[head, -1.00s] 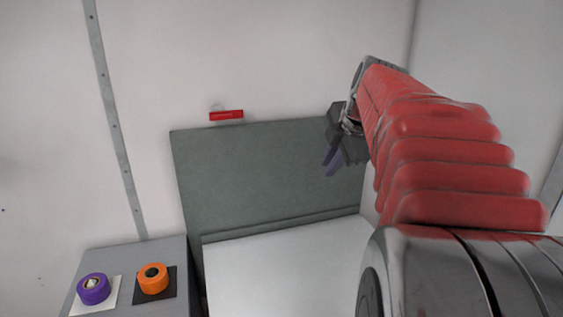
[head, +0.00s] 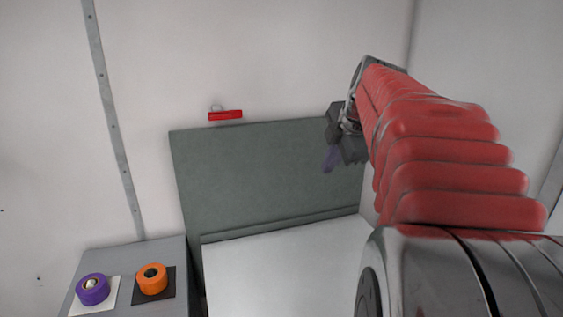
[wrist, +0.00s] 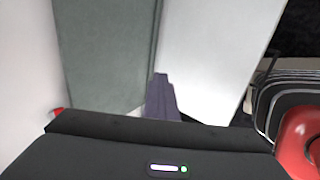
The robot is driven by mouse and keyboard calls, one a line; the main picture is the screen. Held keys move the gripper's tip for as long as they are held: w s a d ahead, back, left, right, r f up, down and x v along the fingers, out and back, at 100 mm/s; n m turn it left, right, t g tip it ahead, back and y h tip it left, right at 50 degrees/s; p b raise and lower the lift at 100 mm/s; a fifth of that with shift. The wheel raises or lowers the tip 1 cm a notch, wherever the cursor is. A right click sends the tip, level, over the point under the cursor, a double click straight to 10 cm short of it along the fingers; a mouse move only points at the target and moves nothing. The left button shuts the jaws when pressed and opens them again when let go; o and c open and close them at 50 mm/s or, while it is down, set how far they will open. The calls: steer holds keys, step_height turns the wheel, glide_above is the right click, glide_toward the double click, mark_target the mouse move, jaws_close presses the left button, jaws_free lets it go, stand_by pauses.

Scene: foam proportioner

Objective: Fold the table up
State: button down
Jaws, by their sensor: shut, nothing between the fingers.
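The table's white leaf (head: 285,275) lies out flat from the wall in the head view, below an upright grey-green panel (head: 260,175). In the wrist view the white leaf (wrist: 215,50) shows on the right and the grey-green panel (wrist: 105,50) on the left. A red latch (head: 225,115) is on the wall just above the panel's top edge. My gripper (head: 331,160), with purple fingers, is shut and empty in front of the panel's right part, above the leaf. The fingers also show in the wrist view (wrist: 161,98). My arm hides the leaf's right side.
A grey cabinet top (head: 135,255) stands left of the table. It bears a purple roll (head: 92,290) on a white square and an orange roll (head: 152,279) on a black square. A side wall (head: 490,60) rises on the right. The space above the leaf's left part is clear.

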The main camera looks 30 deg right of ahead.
steer(key=c, duration=2.5)
jaws_free()
steer(key=shift+c, duration=0.2)
steer(key=o, duration=0.7)
steer(key=v, duration=1.3)
steer(key=shift+s+r, duration=0.2)
steer(key=shift+r, duration=0.1)
steer(key=shift+a, duration=0.15)
